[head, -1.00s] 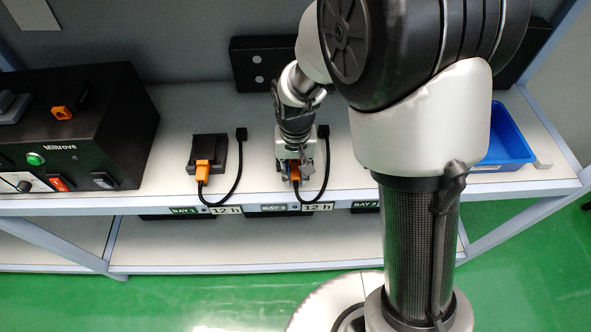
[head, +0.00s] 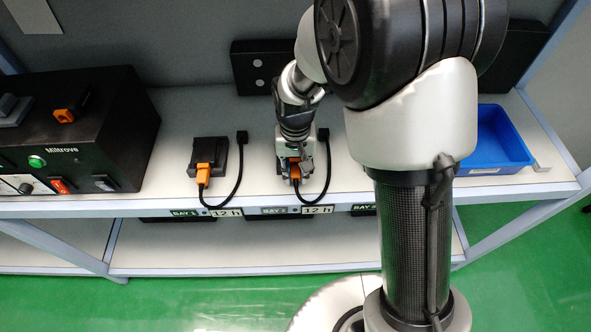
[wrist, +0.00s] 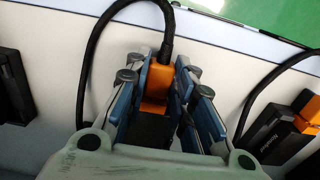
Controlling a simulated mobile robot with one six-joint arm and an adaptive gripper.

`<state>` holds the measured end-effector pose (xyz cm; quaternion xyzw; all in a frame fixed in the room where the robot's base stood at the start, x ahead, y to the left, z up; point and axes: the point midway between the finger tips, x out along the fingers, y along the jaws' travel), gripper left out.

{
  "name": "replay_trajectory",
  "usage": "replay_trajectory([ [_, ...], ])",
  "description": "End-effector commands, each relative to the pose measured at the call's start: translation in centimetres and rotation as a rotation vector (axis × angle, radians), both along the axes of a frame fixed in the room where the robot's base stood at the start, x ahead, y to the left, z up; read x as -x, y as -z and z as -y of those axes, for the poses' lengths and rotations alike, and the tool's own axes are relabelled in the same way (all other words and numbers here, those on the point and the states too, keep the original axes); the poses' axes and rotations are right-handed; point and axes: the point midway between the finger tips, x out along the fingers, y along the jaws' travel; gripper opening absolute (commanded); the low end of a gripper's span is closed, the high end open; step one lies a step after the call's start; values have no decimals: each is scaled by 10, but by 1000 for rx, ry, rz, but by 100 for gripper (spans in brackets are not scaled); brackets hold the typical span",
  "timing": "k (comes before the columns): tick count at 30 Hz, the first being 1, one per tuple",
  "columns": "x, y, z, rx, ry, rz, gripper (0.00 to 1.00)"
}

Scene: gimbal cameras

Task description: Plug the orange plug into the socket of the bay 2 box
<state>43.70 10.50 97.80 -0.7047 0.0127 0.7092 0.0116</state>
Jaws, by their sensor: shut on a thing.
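My gripper (head: 291,172) reaches down over the shelf at bay 2, the middle place. In the wrist view its fingers (wrist: 158,95) are shut on the orange plug (wrist: 157,78), with a black cable (wrist: 166,45) leaving its far end. In the head view a bit of the orange plug (head: 295,171) shows between the fingers. The black bay 2 box (wrist: 146,132) lies right in front of the plug in the wrist view, partly hidden by the gripper. The plug is lined up with the box and seems to meet it; the socket and how deep the plug sits are hidden.
At bay 1 another black box (head: 208,152) has an orange plug (head: 203,172) at its front. A black machine (head: 130,130) stands left, a blue tray (head: 497,160) right. Bay labels (head: 186,213) run along the shelf edge. A black cable (head: 322,180) loops beside my gripper.

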Motion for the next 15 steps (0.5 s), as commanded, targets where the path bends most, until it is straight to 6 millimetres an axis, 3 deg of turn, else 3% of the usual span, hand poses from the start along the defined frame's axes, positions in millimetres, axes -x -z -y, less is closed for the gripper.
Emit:
replay_trajectory([
  [1, -5, -1, 0, -2, 0, 10, 0],
  [2, -5, -1, 0, -2, 0, 11, 23],
  [12, -8, -3, -1, -3, 0, 20, 46],
  [15, -8, -3, -1, -4, 0, 21, 46],
])
